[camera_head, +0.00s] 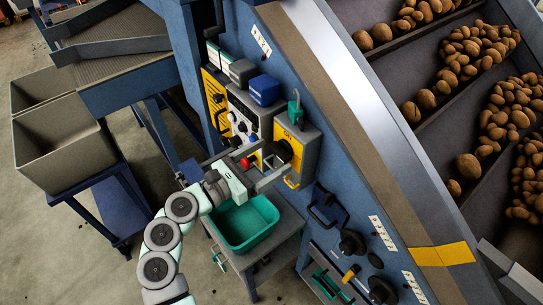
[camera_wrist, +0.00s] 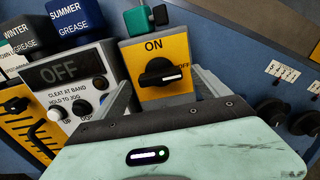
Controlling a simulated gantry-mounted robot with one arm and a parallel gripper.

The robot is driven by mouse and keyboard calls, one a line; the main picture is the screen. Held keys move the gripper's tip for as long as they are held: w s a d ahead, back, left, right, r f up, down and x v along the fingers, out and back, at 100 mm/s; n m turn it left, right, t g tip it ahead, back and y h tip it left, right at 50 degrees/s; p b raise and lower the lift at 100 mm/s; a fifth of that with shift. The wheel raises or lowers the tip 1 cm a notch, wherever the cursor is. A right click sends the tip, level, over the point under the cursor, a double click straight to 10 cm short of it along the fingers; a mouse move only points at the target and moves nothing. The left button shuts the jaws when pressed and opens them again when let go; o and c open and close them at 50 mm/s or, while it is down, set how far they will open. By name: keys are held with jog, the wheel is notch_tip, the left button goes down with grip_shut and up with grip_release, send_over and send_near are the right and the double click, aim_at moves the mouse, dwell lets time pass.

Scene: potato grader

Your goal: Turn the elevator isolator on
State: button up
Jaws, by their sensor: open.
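The isolator is a grey box with a yellow face (camera_wrist: 178,52) and a black rotary knob (camera_wrist: 160,74). Its face reads ON at the top and OFF at the right. The knob's white mark lies nearly level and points right, toward OFF. In the head view the isolator knob (camera_head: 284,151) is at the end of my arm. My gripper (camera_wrist: 161,79) is open, with one finger left and one right of the knob in the wrist view. Whether either finger touches the knob I cannot tell. My gripper also shows in the head view (camera_head: 270,171).
Left of the isolator is a control box whose display (camera_wrist: 60,70) reads OFF, with buttons below. Grease containers (camera_wrist: 75,17) and a green padlock-like item (camera_wrist: 145,18) sit above. A green tub (camera_head: 247,222) stands below my arm. Black handles (camera_head: 352,243) are lower right.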

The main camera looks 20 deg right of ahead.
jog(key=shift+w+d, duration=0.2)
jog(key=shift+d, duration=0.35)
jog(key=c, duration=1.4)
